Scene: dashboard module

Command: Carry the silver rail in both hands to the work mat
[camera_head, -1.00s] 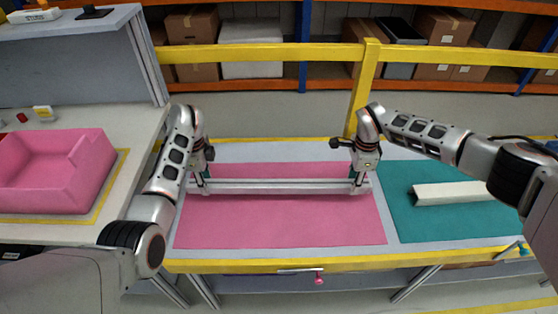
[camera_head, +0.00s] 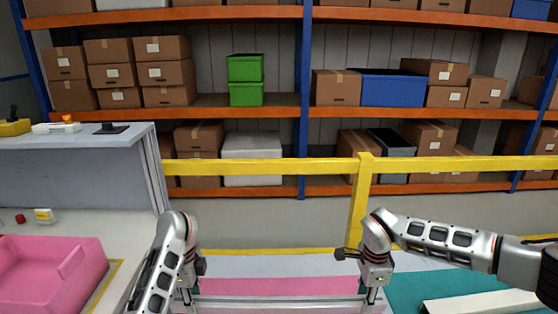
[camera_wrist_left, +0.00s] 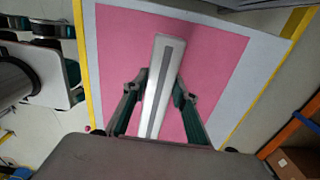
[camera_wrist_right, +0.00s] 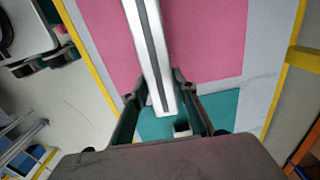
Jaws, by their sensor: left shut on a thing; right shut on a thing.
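The silver rail (camera_head: 280,299) runs left to right above the pink mat (camera_head: 280,286), at the bottom edge of the head view. My left gripper (camera_head: 187,298) is shut on the rail near its left end, and my right gripper (camera_head: 372,296) is shut on it near its right end. In the left wrist view the rail (camera_wrist_left: 157,95) lies between the fingers with pink mat beneath. In the right wrist view the rail (camera_wrist_right: 147,45) passes between the fingers, its end over a teal mat (camera_wrist_right: 160,125). Whether the rail touches the mat is unclear.
A white bar (camera_head: 485,303) lies on the teal mat (camera_head: 405,282) at right. A pink bin (camera_head: 50,272) stands on the left bench. A yellow guard rail (camera_head: 270,167) and shelves with boxes are behind the table.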

